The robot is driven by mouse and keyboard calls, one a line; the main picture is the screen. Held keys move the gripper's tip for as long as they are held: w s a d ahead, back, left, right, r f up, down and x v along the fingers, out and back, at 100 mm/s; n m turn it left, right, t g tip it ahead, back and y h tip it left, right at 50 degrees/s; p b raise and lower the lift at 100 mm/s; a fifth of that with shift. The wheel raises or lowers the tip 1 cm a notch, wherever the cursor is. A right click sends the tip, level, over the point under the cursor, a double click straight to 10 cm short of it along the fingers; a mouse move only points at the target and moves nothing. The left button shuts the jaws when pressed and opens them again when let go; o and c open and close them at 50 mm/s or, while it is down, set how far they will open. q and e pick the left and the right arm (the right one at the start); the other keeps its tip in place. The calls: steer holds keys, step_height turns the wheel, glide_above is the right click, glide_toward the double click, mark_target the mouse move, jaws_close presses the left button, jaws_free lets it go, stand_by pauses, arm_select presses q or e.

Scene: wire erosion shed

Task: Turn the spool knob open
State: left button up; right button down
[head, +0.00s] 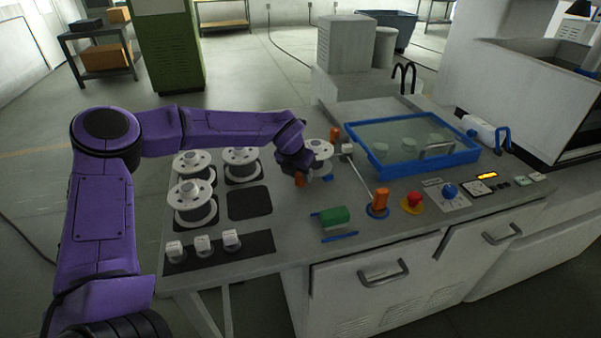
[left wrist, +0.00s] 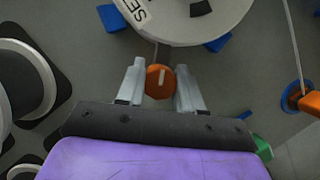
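A round orange knob (left wrist: 160,82) with a pale pointer line stands beside a white spool (left wrist: 190,20) in the left wrist view. The pointer line points up the picture, toward the spool. In the head view the knob (head: 300,179) shows below my left wrist, at the front of the spool (head: 320,149). My left gripper (left wrist: 160,80) has one finger on each side of the knob, with hardly any gap, and appears shut on it. Its fingers are mostly hidden in the head view. My right gripper is not in view.
Three other white spools (head: 196,200) stand to the left. An orange knob on a blue base (head: 378,211), a red button (head: 413,201) and a green block (head: 335,216) are to the right. A blue-rimmed tank (head: 464,158) lies behind them. A dark pad (head: 249,203) is empty.

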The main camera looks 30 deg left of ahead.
arm_select(q)
steer(key=c, duration=0.4)
steer(key=shift+c, duration=0.2)
